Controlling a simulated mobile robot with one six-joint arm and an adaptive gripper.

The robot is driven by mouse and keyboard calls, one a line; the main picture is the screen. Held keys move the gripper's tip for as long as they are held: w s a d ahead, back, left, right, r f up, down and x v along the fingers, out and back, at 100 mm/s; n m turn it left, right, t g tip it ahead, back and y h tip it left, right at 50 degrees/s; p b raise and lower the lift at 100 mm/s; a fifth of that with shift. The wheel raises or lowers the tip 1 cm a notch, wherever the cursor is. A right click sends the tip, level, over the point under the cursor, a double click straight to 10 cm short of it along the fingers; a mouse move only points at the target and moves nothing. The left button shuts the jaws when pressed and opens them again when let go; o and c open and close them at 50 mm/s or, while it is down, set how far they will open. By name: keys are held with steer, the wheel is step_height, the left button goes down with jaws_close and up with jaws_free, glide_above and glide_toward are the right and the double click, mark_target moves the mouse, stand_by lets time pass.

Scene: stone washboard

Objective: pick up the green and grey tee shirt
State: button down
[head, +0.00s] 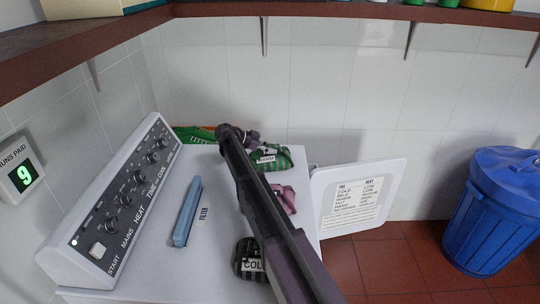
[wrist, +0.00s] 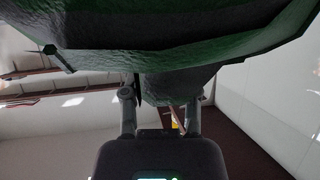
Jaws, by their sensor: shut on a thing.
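The green and grey tee shirt (wrist: 160,40) fills the top of the wrist view, dark and very close to the camera. A fold of it hangs between the two fingers of my gripper (wrist: 160,97), which is shut on it. In the head view, a green and grey bundle (head: 281,161) lies by a WARM label at the far part of the white machine top, right beside the end of my arm. My gripper (head: 249,138) is mostly hidden there by my arm, so its fingertips do not show clearly.
A pink cloth (head: 288,200) and a dark striped cloth (head: 243,247) by a COLD label lie on the white machine top (head: 160,270). A green cloth (head: 194,134) is at the back. A blue bin (head: 485,215) stands right. A brown shelf (head: 330,11) runs above.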

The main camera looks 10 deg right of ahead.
steer(key=shift+r, duration=0.1)
step_height(320, 180, up, 10)
steer(key=p, duration=1)
stand_by(0.8)
step_height(320, 180, up, 8)
steer(key=p, duration=0.9)
steer(key=shift+r, duration=0.25)
steer(key=shift+s, duration=0.1)
